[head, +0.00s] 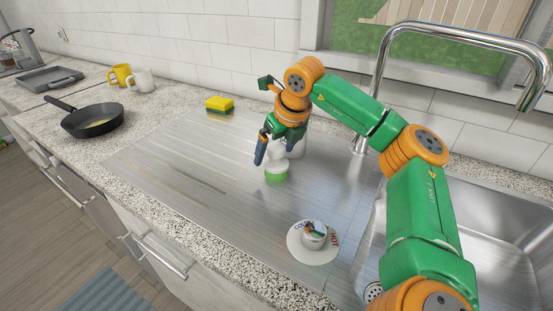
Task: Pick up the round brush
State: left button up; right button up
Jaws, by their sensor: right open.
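The round brush (276,172), with a white upper part and a green base, stands on the metal drainboard (190,170) in the middle of the view. My right gripper (277,146) points down over the top of the brush and is open. One dark finger shows at the left of the brush; the other finger is hard to make out. I cannot tell whether the fingers touch the brush. My left gripper is not in view.
A yellow and green sponge (219,103) lies behind on the drainboard. The sink (510,235) and tall faucet (375,85) are at right. A black pan (93,120) and two mugs (142,80) stand at left.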

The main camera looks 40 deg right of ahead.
jog(key=shift+w+f, duration=0.3)
jog(key=shift+f, duration=0.3)
jog(key=shift+w+d+f, duration=0.1)
jog(key=shift+w+f, duration=0.2)
jog(key=shift+f, duration=0.05)
jog(key=shift+s+r, duration=0.1)
jog(key=c, duration=1.4)
jog(key=shift+r, duration=0.1)
notch_tip(320, 180, up, 2)
jog(key=shift+r, duration=0.2)
jog(key=s+a+r, duration=0.5)
jog(key=a+r, duration=0.5)
jog(key=a, duration=0.2)
jog(key=shift+s+a+r+b, duration=0.2)
jog(key=shift+s+a+b, duration=0.2)
